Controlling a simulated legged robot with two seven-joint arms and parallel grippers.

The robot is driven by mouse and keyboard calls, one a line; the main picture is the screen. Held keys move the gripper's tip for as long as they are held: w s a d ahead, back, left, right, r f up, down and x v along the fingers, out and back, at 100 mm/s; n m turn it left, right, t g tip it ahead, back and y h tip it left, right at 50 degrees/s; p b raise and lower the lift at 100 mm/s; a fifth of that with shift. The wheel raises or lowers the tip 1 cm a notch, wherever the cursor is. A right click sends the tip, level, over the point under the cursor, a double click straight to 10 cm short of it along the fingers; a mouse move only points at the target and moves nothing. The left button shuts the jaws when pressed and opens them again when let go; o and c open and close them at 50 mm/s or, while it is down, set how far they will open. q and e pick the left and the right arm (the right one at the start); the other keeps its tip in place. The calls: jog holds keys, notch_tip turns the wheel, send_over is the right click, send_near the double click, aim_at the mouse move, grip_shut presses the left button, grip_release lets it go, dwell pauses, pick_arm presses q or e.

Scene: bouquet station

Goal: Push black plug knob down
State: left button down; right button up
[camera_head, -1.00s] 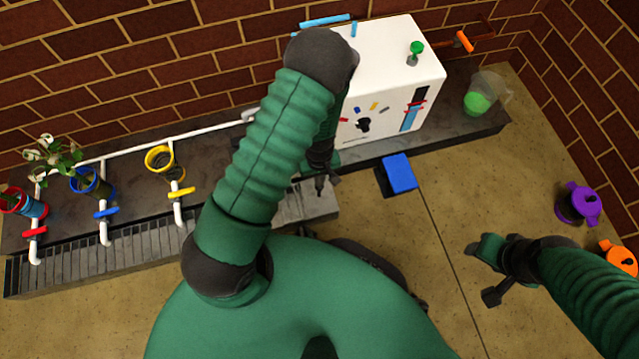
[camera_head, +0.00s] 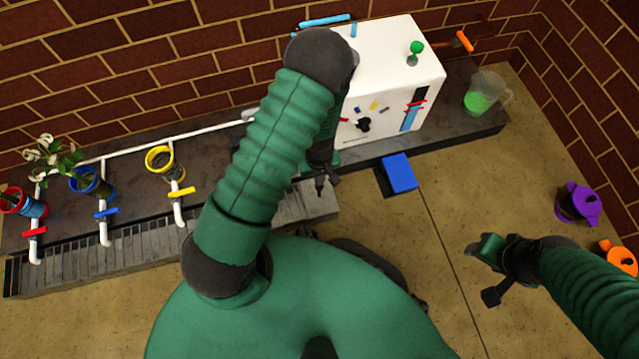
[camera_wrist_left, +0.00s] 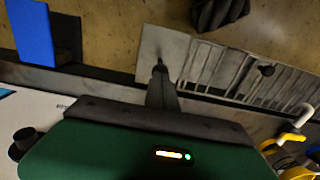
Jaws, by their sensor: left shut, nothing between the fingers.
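A small round black knob (camera_wrist_left: 267,69) shows on the ribbed grey drain ledge in the left wrist view; it looks like the plug knob. In the head view I cannot make it out, and my left arm covers part of that ledge. My left gripper (camera_head: 321,185) is shut and empty, over the smooth grey end of the ledge. In the left wrist view its fingertips (camera_wrist_left: 160,66) point at that smooth end, apart from the black knob, which lies to the right. My right gripper (camera_head: 487,272) is open and empty above the floor at the right.
A white box (camera_head: 400,60) with a black dial (camera_head: 363,124) stands on the dark counter behind my left arm. A blue pedal (camera_head: 400,173) is on the floor. White pipes with a yellow valve (camera_head: 181,192) reach over the ledge at left. A green-filled jug (camera_head: 479,100) stands at right.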

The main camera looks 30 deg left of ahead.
dwell(0.3)
pick_arm(q)
jog(key=shift+f+b, duration=1.75)
jog(key=shift+f, duration=0.45)
notch_tip(320, 180, up, 9)
jog(key=p, duration=0.9)
jog(key=shift+r, duration=0.2)
jog(key=shift+f, duration=0.25)
